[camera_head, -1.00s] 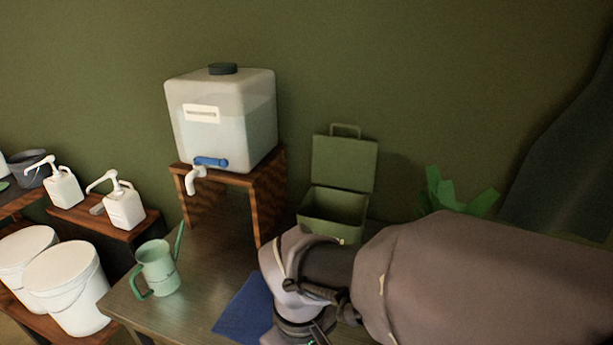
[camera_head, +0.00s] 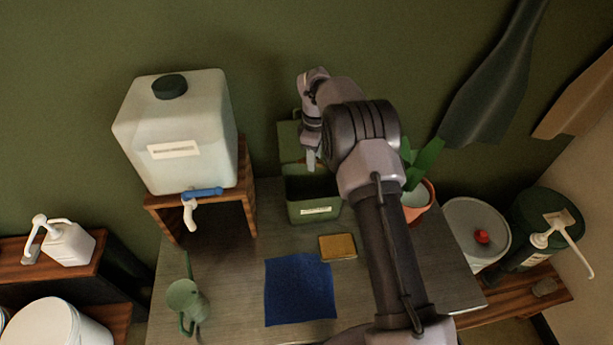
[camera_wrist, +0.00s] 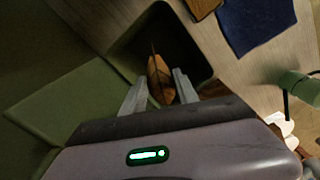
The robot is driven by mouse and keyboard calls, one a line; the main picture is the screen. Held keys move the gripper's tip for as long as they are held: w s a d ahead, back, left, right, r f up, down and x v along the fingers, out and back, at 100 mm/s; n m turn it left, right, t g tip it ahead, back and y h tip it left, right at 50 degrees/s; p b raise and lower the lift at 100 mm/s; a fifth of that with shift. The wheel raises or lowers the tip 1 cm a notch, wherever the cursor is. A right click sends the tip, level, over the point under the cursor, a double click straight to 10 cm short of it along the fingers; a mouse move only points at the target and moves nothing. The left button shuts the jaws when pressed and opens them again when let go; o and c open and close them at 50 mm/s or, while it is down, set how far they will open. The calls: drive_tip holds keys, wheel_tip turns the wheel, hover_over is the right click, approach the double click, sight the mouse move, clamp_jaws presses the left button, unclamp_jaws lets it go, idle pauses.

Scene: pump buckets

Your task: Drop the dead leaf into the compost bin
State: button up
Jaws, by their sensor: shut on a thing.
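The compost bin (camera_head: 314,211) is a green box with a pale label and its lid raised against the wall; it stands at the back of the table. In the wrist view its dark open mouth (camera_wrist: 198,60) lies beneath the fingers. My gripper (camera_head: 311,160) points down over the bin, and its two fingers (camera_wrist: 160,78) are shut on the brown dead leaf (camera_wrist: 158,66). The leaf shows between the fingertips, against the bin's dark inside. In the head view I cannot make out the leaf.
A potted plant (camera_head: 418,200) stands right of the bin, close to my arm. A water tank (camera_head: 180,125) sits on a wooden stand at left. A brown pad (camera_head: 337,247), a blue cloth (camera_head: 300,290) and a green watering can (camera_head: 187,302) occupy the table's front.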

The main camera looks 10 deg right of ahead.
drive_tip(key=shift+w+d, duration=0.25)
drive_tip(key=shift+d, duration=0.2)
drive_tip(key=shift+d+f, duration=0.2)
drive_tip(key=shift+f, duration=0.05)
wheel_tip(320, 180, down, 6)
drive_tip(key=b, duration=0.4)
drive_tip(key=shift+d, duration=0.1)
drive_tip(key=shift+r, duration=0.1)
drive_tip(key=o, duration=0.8)
drive_tip(key=shift+o, duration=0.2)
drive_tip(key=shift+r, duration=0.1)
wheel_tip(320, 180, up, 17)
drive_tip(key=p, duration=0.2)
drive_tip(key=shift+r, duration=0.2)
